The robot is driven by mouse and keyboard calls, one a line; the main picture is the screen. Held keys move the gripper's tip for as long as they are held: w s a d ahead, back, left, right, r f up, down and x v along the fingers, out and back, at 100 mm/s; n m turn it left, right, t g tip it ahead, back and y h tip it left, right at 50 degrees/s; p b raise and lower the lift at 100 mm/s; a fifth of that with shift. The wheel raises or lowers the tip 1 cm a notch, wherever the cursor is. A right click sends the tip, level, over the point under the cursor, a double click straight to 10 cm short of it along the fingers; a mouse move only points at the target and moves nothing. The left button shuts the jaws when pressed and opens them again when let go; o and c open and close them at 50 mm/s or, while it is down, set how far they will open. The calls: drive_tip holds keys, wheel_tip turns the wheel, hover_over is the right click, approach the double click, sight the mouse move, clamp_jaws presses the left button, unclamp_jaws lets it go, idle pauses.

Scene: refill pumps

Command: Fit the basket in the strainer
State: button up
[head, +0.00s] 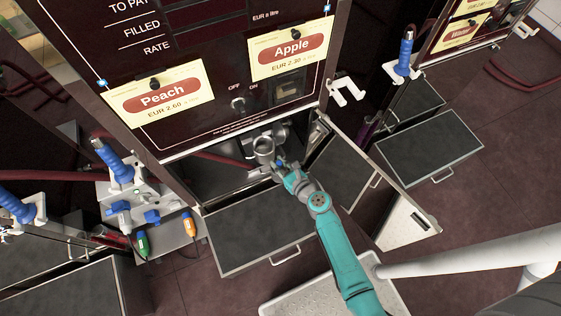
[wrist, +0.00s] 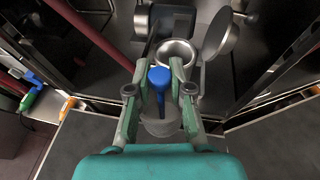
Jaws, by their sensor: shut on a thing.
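My gripper (wrist: 161,72) is shut on the blue handle of the basket (wrist: 164,126). The basket's pale grey cup hangs between the fingers, partly hidden by them and by the wrist. In the head view, my gripper (head: 283,166) is at the cabinet opening, and only a bit of blue shows at its tip. The strainer (wrist: 179,54) is a round metal housing with an open top, just beyond my fingertips. Its round lid (wrist: 222,36) stands raised to its right. The strainer (head: 264,147) also shows in the head view. The basket is outside it.
The pump cabinet's dark front panel (head: 200,128) overhangs the opening. An open door (head: 352,172) stands close on the right. A dark drawer-like tray (head: 245,232) lies below. A dark red hose (wrist: 100,32) runs on the left. Blue nozzles (head: 113,160) hang further left.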

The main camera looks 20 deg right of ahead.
drive_tip(key=w, duration=1.5)
drive_tip(key=shift+w, duration=0.4)
drive_tip(key=shift+f, duration=0.1)
drive_tip(key=shift+f, duration=0.15)
idle(0.4)
hover_over(264, 143)
drive_tip(key=s+a, duration=0.1)
drive_tip(key=s, duration=0.2)
drive_tip(key=shift+s+a+f, duration=0.1)
drive_tip(key=shift+f, duration=2.25)
drive_tip(key=shift+s+a+f, duration=0.1)
drive_tip(key=shift+f, duration=2.25)
drive_tip(key=o, duration=0.9)
drive_tip(key=shift+o, duration=0.2)
drive_tip(key=v, duration=1.2)
drive_tip(key=shift+f, duration=0.1)
